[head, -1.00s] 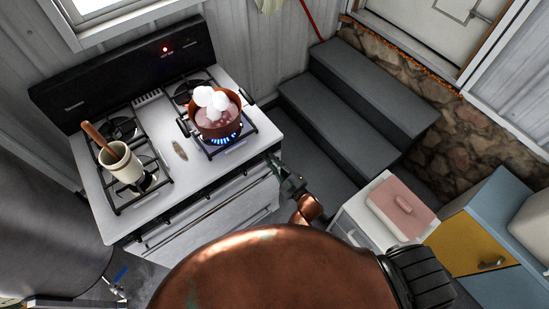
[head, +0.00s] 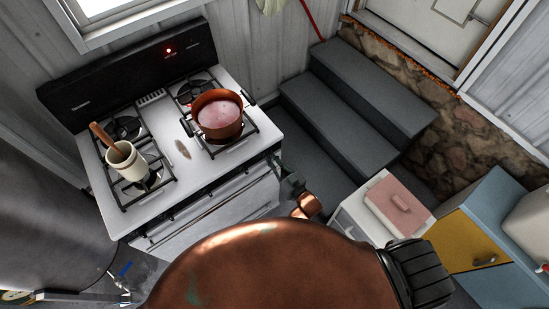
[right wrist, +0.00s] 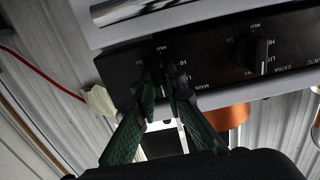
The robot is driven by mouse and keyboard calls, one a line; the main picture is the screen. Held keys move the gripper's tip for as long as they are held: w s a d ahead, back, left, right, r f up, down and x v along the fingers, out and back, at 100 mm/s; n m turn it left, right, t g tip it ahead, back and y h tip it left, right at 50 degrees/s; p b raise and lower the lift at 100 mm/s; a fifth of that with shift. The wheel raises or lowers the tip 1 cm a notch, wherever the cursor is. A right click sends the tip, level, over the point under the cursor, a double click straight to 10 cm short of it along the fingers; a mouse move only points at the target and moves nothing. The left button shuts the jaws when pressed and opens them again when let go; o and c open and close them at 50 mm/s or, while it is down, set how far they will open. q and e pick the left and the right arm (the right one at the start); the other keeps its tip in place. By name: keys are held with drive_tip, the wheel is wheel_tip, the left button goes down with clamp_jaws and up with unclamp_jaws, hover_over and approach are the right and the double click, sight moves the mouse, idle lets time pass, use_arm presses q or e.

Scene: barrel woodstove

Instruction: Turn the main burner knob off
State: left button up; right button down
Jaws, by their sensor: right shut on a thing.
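The white stove (head: 205,180) stands at the left in the head view. On its right front burner sits a copper pot (head: 217,133) with pinkish contents; no flame shows under it. My right gripper (head: 279,165) is at the right end of the stove's front edge. In the right wrist view my right gripper (right wrist: 165,82) is shut on a dark knob (right wrist: 158,62) on the black control panel (right wrist: 210,62). The fingers hide much of that knob. Another black knob (right wrist: 259,50) sits to its right, with "MAIN" printed between them.
A cream crock (head: 122,163) with a wooden handle stands on the left burner. Dark steps (head: 345,115) rise behind and right of the stove. A white cabinet with a pink-lidded box (head: 400,205) stands to the right of my gripper.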

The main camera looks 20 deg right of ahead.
drive_tip(key=shift+w+d+r, duration=0.15)
drive_tip(key=shift+r, duration=0.15)
drive_tip(key=c, duration=2.4)
unclamp_jaws()
drive_tip(key=o, duration=0.4)
drive_tip(key=shift+f, duration=0.15)
drive_tip(key=shift+f, duration=0.1)
drive_tip(key=v, duration=1.2)
